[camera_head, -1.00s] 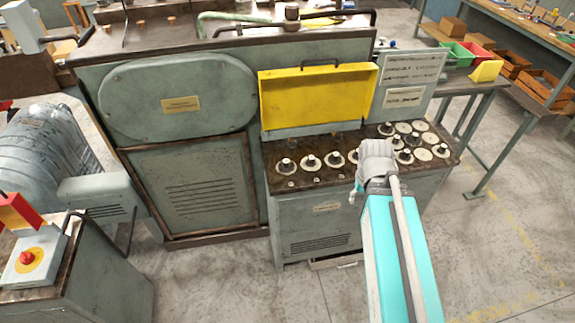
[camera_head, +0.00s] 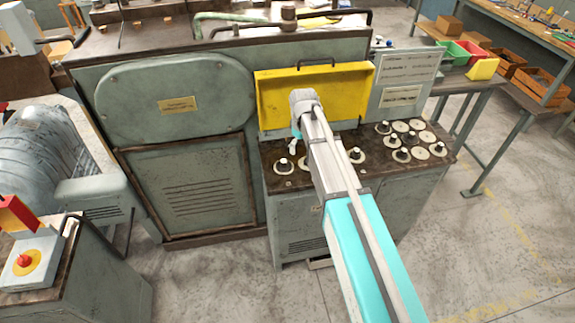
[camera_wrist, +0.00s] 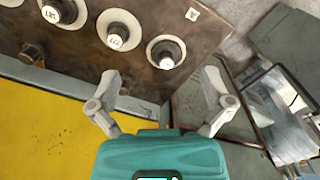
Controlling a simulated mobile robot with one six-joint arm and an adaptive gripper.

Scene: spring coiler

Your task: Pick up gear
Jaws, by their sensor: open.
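Several round pale gears sit on dark posts with white labelled tops along the front of the brown machine top. In the head view the leftmost gear (camera_head: 283,168) lies just below my gripper (camera_head: 294,147); part of the row is hidden behind my arm. In the wrist view my gripper (camera_wrist: 161,76) is open with nothing between its fingers. The nearest gear (camera_wrist: 166,52) shows just beyond the gap between the fingertips, apart from them. Two more gears, a middle one (camera_wrist: 118,31) and a farther one (camera_wrist: 66,12), stand to its left.
A yellow raised panel (camera_head: 276,100) stands behind the row of gears, close to my arm. More gears and flat discs (camera_head: 421,153) cluster at the right of the machine top (camera_head: 378,168). Coloured bins (camera_head: 483,69) stand on a bench at the far right.

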